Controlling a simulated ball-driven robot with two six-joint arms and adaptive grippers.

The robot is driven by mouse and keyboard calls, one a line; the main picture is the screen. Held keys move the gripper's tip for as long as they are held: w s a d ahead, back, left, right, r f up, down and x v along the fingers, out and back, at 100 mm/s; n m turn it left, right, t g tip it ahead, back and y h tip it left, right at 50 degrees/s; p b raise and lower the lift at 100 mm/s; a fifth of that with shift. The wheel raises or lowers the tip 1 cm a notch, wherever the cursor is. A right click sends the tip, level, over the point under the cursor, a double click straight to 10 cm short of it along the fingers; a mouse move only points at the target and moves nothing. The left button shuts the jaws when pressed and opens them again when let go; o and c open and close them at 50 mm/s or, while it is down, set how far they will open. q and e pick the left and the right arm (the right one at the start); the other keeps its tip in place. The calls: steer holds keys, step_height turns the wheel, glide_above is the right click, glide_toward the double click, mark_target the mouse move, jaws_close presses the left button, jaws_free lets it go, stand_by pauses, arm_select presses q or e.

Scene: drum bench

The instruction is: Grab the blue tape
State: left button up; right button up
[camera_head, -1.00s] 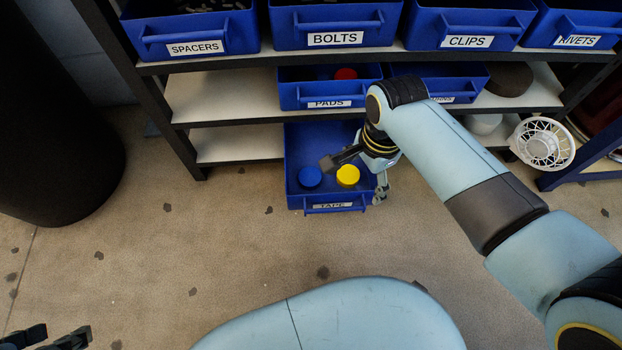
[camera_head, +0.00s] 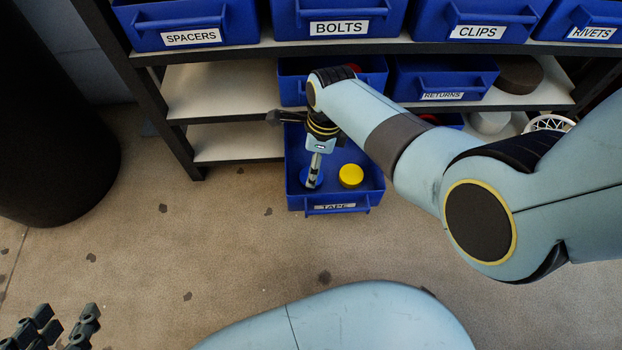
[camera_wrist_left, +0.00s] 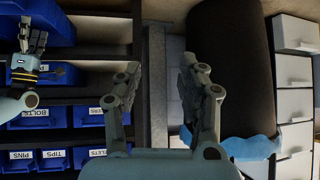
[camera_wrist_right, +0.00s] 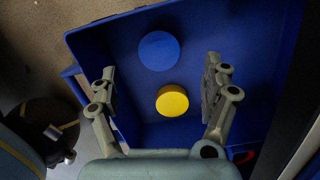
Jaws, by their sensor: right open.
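The blue tape (camera_wrist_right: 159,50) is a flat round disc on the floor of the blue TAPE bin (camera_head: 299,206). In the head view, my right gripper partly covers it. The yellow tape (camera_head: 351,175) sits to its right; in the right wrist view it is the yellow disc (camera_wrist_right: 172,100) nearer my palm. My right gripper (camera_head: 313,172) points down into the bin, over the blue tape. It is open and empty, its fingers spread either side of the tapes in its wrist view. My left gripper (camera_head: 52,328) is at the bottom left, open and empty, far from the bin.
Shelves hold blue bins marked SPACERS (camera_head: 190,37), BOLTS (camera_head: 338,28), CLIPS (camera_head: 478,32) and RETURNS (camera_head: 442,96) above the TAPE bin. A dark cylinder (camera_head: 60,130) stands at the left. Open floor (camera_head: 240,260) lies in front of the bin.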

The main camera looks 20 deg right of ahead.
arm_select(q)
steer(key=shift+s+f+t, duration=0.2)
steer(key=shift+t, duration=0.2)
arm_select(e)
steer(key=shift+f, duration=0.4)
steer(key=shift+a+f+b, duration=0.15)
steer(key=shift+f+b, duration=1.45)
steer(key=shift+b, duration=0.05)
steer(key=shift+a+f+b, duration=0.15)
steer(key=shift+f+b, duration=0.55)
steer(key=shift+f, duration=0.2)
arm_select(q)
steer(key=w+d+r+m+t+h, duration=0.1)
steer(key=w+r+t, duration=0.4)
steer(key=r, duration=0.4)
steer(key=w+d+r+m+t+h, duration=0.1)
steer(key=w+r+t, duration=0.4)
steer(key=r, duration=0.5)
steer(key=shift+w+d+t+h, duration=0.2)
steer(key=shift+d+t+h, duration=0.1)
steer(key=shift+t, duration=0.3)
arm_select(e)
steer(key=shift+w, duration=0.1)
arm_select(q)
steer(key=shift+r, duration=0.1)
arm_select(e)
steer(key=c, duration=1.2)
